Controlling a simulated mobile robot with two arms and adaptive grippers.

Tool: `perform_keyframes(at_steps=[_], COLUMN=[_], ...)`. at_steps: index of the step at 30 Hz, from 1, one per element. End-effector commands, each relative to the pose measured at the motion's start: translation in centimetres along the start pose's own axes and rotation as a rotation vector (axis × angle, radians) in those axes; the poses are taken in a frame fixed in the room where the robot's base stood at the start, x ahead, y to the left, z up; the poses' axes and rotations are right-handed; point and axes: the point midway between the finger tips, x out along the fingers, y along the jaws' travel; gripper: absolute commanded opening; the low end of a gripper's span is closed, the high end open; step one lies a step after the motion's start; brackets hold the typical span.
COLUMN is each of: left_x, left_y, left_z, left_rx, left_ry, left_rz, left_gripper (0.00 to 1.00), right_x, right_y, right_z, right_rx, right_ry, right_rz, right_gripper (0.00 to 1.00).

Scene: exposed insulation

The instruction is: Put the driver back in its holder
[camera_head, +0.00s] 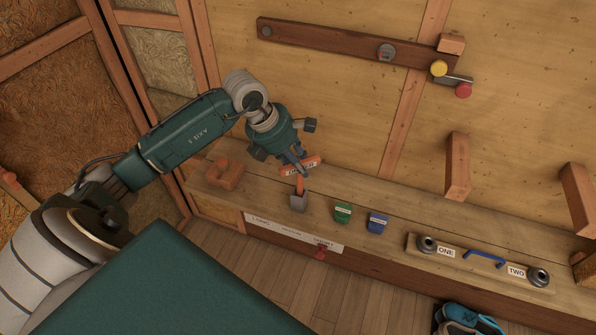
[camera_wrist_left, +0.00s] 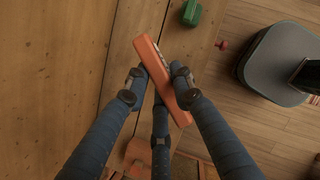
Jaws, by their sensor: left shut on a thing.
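My left gripper (camera_head: 297,168) is shut on an orange bar with lettering (camera_head: 313,162), which I take for the driver. In the left wrist view, the fingers (camera_wrist_left: 158,88) close on the orange bar (camera_wrist_left: 148,52) from both sides, and it lies slanted between them. In the head view a short stem and a grey block (camera_head: 299,203) show just below the bar; I cannot tell whether they belong to it. An orange-brown notched block (camera_head: 226,174) stands on the bench left of the gripper. I cannot tell which thing is the holder. My right gripper is not in view.
The wooden bench (camera_head: 400,205) runs along the wall. A red knob (camera_head: 320,253) sticks out at the front. Wooden brackets (camera_head: 457,165) project at right.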

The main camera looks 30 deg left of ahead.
Motion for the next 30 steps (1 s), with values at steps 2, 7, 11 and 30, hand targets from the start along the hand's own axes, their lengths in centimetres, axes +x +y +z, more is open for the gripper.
perform_keyframes(at_steps=[2, 7, 11, 30], left_x=[0.9, 3.1, 3.5, 2.3], left_y=[-0.1, -0.1, 0.0, 0.1], left_z=[-0.5, -1.5, -1.6, -1.6], left_rx=[-0.002, -0.002, 0.001, 0.002], left_ry=[0.003, 0.002, 0.000, 0.001], left_rz=[-0.003, -0.003, 0.001, 0.004], left_gripper=[0.00, 0.00, 0.00, 0.42], right_x=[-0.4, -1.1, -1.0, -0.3], right_y=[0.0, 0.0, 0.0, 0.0], right_z=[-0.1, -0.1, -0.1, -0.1], right_rx=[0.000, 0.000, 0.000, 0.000], right_ry=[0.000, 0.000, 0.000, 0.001], right_rz=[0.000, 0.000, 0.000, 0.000], right_gripper=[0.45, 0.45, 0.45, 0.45])
